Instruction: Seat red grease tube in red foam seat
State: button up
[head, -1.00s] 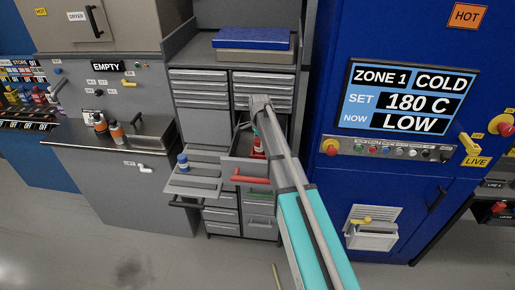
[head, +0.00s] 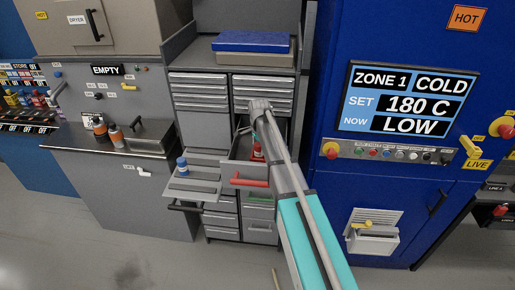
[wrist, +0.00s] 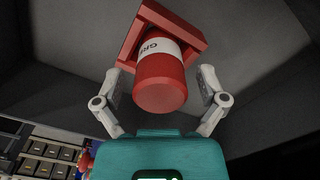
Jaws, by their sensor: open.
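The red grease tube (wrist: 160,82), with a white label, is in the wrist view, its rounded end toward the camera. Its far end is at the square red foam seat (wrist: 190,32) and appears to stand inside the seat's walls; how deep it sits I cannot tell. My gripper (wrist: 160,77) is open, with one finger on each side of the tube and a visible gap to both. In the head view the tube (head: 258,151) shows in an open drawer with a red handle (head: 249,182), partly hidden by my arm.
The grey drawer cabinet (head: 198,125) surrounds both drawers. A blue machine (head: 400,40) stands close on the right. Orange bottles (head: 115,134) stand on the left counter.

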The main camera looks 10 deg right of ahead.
jog(key=shift+r, duration=0.2)
notch_tip(320, 180, up, 12)
jog(key=p, duration=1.2)
dwell(0.8)
jog(key=shift+s, duration=0.1)
jog(key=s+n, duration=1.4)
jog(key=s, duration=1.5)
jog(key=shift+a+n, duration=0.3)
jog(key=shift+n, duration=0.1)
jog(key=shift+s+f, duration=0.1)
jog(key=shift+s, duration=0.1)
